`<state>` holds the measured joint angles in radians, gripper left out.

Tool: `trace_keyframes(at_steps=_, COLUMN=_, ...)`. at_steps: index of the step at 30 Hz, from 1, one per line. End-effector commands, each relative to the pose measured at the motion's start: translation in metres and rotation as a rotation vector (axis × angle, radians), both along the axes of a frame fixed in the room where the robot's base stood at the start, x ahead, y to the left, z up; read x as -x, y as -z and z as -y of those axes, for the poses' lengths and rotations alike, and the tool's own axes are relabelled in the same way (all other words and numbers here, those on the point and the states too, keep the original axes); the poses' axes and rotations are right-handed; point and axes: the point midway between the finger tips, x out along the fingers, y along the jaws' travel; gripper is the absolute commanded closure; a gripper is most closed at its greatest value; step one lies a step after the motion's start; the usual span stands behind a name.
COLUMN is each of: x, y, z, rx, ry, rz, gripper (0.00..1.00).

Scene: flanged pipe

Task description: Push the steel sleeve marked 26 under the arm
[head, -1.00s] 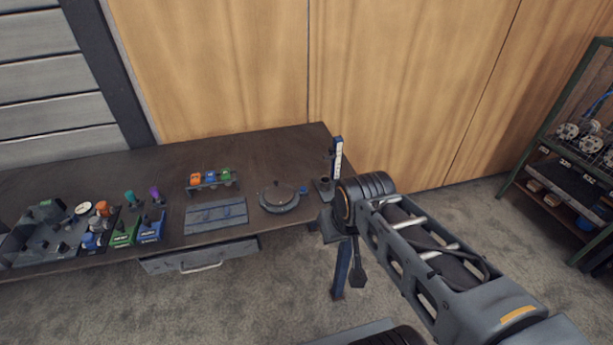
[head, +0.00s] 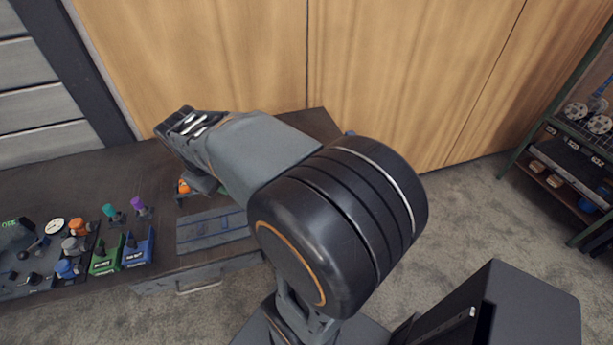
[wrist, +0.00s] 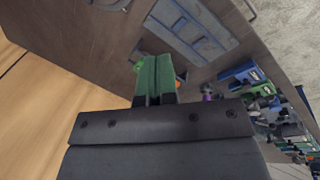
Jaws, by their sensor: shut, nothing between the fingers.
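My gripper (wrist: 154,62) shows in the wrist view as two green fingers pressed together, with nothing between them. It is over the dark bench (wrist: 70,32). In the head view my arm reaches left across the bench and hides the gripper. I cannot make out the steel sleeve marked 26 in either view now. My arm covers the bench's right part in the head view. Part of a round grey fixture (wrist: 110,4) shows at the top edge of the wrist view.
A flat grey-blue grooved board (head: 212,231) lies on the bench, with an orange piece (head: 184,187) behind it. A wooden wall (head: 200,60) closes the back. A shelf rack (head: 565,150) stands far right.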

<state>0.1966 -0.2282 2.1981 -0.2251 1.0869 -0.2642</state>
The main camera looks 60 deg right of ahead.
Motion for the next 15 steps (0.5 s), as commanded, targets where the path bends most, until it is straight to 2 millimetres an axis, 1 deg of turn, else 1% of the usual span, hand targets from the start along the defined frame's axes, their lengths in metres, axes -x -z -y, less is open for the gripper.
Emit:
trace_keyframes(at_steps=1, x=-0.009, y=0.012, z=0.026, rx=0.031, ry=-0.016, rz=-0.089, gripper=1.00)
trace_keyframes(at_steps=2, x=-0.014, y=0.016, z=0.039, rx=0.048, ry=-0.034, rz=-0.139, gripper=1.00)
trace_keyframes(at_steps=3, x=-0.019, y=0.022, z=0.058, rx=0.068, ry=-0.056, rz=-0.205, gripper=1.00)
trace_keyframes(at_steps=5, x=-0.025, y=0.032, z=0.084, rx=0.089, ry=-0.090, rz=-0.304, gripper=1.00)
trace_keyframes(at_steps=6, x=-0.028, y=0.039, z=0.102, rx=0.099, ry=-0.110, rz=-0.367, gripper=1.00)
trace_keyframes(at_steps=8, x=-0.030, y=0.051, z=0.126, rx=0.105, ry=-0.136, rz=-0.456, gripper=1.00)
trace_keyframes(at_steps=9, x=-0.030, y=0.058, z=0.142, rx=0.105, ry=-0.151, rz=-0.512, gripper=1.00)
trace_keyframes(at_steps=12, x=-0.028, y=0.075, z=0.176, rx=0.099, ry=-0.181, rz=-0.634, gripper=1.00)
trace_keyframes(at_steps=15, x=-0.024, y=0.088, z=0.202, rx=0.085, ry=-0.203, rz=-0.723, gripper=1.00)
